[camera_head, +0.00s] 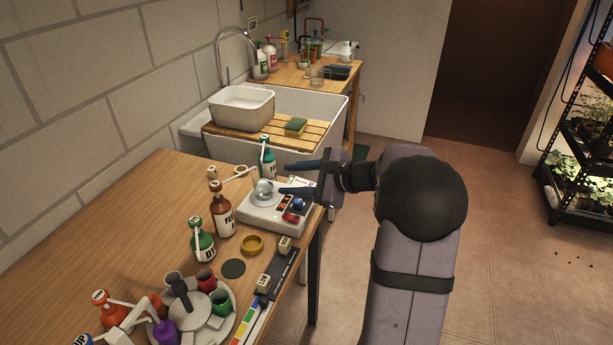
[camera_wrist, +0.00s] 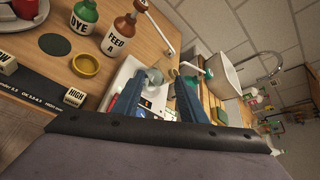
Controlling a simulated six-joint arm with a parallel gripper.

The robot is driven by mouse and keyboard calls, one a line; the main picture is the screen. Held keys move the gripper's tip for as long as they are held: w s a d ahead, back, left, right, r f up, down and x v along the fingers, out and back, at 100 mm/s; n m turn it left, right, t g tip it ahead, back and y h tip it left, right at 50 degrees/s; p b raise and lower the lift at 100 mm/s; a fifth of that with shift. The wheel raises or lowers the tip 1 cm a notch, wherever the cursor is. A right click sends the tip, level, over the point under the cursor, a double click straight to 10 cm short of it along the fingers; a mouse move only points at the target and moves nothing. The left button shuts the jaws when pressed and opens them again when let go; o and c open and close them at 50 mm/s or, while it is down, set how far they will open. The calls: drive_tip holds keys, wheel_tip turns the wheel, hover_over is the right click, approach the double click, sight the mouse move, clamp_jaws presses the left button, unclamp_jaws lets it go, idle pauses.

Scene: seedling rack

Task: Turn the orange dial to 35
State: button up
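A white bench device (camera_head: 262,217) sits near the table's right edge. Its panel carries a dark strip with a small orange patch (camera_head: 284,202), a blue knob (camera_head: 298,204) and a red part (camera_head: 291,217). Which of these is the orange dial is too small to tell, and its pointer and numbers are unreadable. My gripper (camera_head: 284,179) has its two blue fingers spread apart, with nothing held, above the far part of the device. In the wrist view the device (camera_wrist: 122,78) lies partly behind the fingers (camera_wrist: 158,78), and its panel is mostly hidden.
A clear round glass (camera_head: 264,187) stands on the device. A brown bottle (camera_head: 222,212) and a green bottle (camera_head: 202,242) stand to the left, another pump bottle (camera_head: 268,162) behind.

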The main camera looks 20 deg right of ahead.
drive_tip(key=w+d+r+n+g+h+p, duration=0.1)
drive_tip(key=d+r+n+g+h+p, duration=0.2)
drive_tip(key=n+p, duration=0.5)
drive_tip(key=w+d+n+g+h+p, duration=0.2)
drive_tip(key=d+n+g+h+p, duration=0.15)
drive_tip(key=n, duration=0.85)
drive_tip(key=shift+n+h, duration=0.3)
drive_tip(key=shift+h, duration=0.25)
drive_tip(key=shift+s+a+f+p+x, duration=0.1)
drive_tip(key=shift+s+p+x, duration=0.25)
drive_tip(key=shift+x, duration=1.65)
drive_tip(key=shift+s+a+f+p+x, duration=0.1)
drive_tip(key=shift+p+x, duration=0.35)
drive_tip(key=shift+x, duration=1.55)
drive_tip(key=shift+s+f+p+x, duration=0.1)
drive_tip(key=shift+s+p+x, duration=0.25)
drive_tip(key=shift+x, duration=1.7)
drive_tip(key=shift+w, duration=0.1)
